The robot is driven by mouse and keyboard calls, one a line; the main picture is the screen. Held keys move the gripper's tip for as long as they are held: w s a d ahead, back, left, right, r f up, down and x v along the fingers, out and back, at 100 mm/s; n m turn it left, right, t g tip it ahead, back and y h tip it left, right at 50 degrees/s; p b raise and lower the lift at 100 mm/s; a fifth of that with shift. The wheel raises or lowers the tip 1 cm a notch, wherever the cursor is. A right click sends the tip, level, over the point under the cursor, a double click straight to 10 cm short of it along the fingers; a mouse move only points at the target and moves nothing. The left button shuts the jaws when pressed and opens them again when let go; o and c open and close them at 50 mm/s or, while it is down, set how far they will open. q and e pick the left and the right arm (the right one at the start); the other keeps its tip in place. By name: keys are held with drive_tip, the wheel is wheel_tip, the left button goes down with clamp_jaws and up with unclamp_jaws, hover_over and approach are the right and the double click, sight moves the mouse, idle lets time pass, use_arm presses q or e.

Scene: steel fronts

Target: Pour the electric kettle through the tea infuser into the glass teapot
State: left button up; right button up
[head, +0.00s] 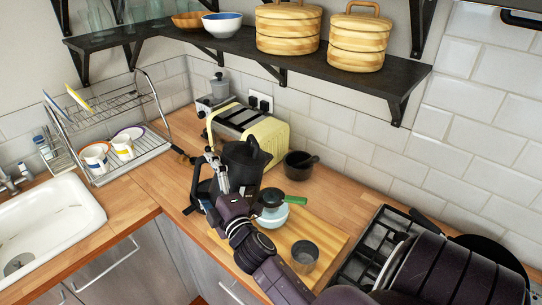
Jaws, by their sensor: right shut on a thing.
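The black electric kettle (245,168) stands upright at the back of the counter, in front of the toaster; its base is partly hidden by my right arm. My right gripper (211,168) is at the kettle's left side, shut on it, apparently at the handle. The pale glass teapot (273,220) sits on the wooden board, right of my right wrist. The tea infuser (271,197), dark with a green handle pointing right, is over the teapot's top. My left gripper is not in view.
A grey cup (305,254) stands on the wooden board (325,238). A yellow toaster (262,125) is behind the kettle, with a dark pot (299,165) to its right. The gas hob (375,245) is at right. A dish rack (125,160) and sink (45,225) are at left.

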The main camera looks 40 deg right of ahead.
drive_tip(key=shift+d+r+n, duration=0.15)
drive_tip(key=shift+r+n, duration=0.55)
drive_tip(key=shift+r, duration=1.7)
drive_tip(key=shift+s+f, duration=0.1)
